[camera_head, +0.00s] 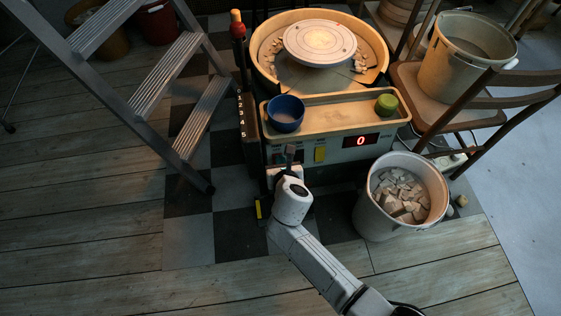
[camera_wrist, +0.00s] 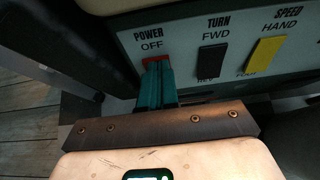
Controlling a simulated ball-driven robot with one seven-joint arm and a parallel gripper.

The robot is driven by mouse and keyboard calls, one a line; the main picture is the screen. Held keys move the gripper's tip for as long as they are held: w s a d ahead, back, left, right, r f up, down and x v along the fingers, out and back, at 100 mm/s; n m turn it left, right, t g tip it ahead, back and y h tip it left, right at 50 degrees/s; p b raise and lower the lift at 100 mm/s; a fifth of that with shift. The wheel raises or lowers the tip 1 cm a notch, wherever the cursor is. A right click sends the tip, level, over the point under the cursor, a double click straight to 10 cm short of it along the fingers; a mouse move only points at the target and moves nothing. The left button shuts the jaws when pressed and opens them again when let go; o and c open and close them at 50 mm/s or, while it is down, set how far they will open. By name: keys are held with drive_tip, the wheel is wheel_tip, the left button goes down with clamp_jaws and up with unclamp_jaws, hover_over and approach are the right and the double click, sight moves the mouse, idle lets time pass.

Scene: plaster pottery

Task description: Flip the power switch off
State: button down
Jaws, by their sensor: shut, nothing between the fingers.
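The pottery wheel's front panel (camera_head: 347,155) carries a display reading 0. In the wrist view, the power switch (camera_wrist: 154,60) shows as a strip of red under the words POWER OFF. My gripper (camera_wrist: 157,68) is shut and empty, its teal fingertips right in front of the switch and hiding most of it. I cannot tell whether they touch it or which way the switch is set. In the head view, my gripper (camera_head: 290,152) is at the left part of the panel, below the blue bowl.
Right of the power switch are a black TURN switch (camera_wrist: 212,60) and a yellow SPEED switch (camera_wrist: 264,55). A blue bowl (camera_head: 286,113) and green object (camera_head: 386,103) sit on the wheel's tray. A bucket of shards (camera_head: 368,210) stands right; a stepladder (camera_head: 150,90) stands left.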

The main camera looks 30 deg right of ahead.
drive_tip(key=shift+w+d+r, duration=0.1)
drive_tip(key=shift+w, duration=0.2)
drive_tip(key=shift+r+p, duration=0.1)
drive_tip(key=shift+p, duration=0.2)
drive_tip(key=shift+r+p, duration=0.75)
drive_tip(key=shift+p, duration=0.15)
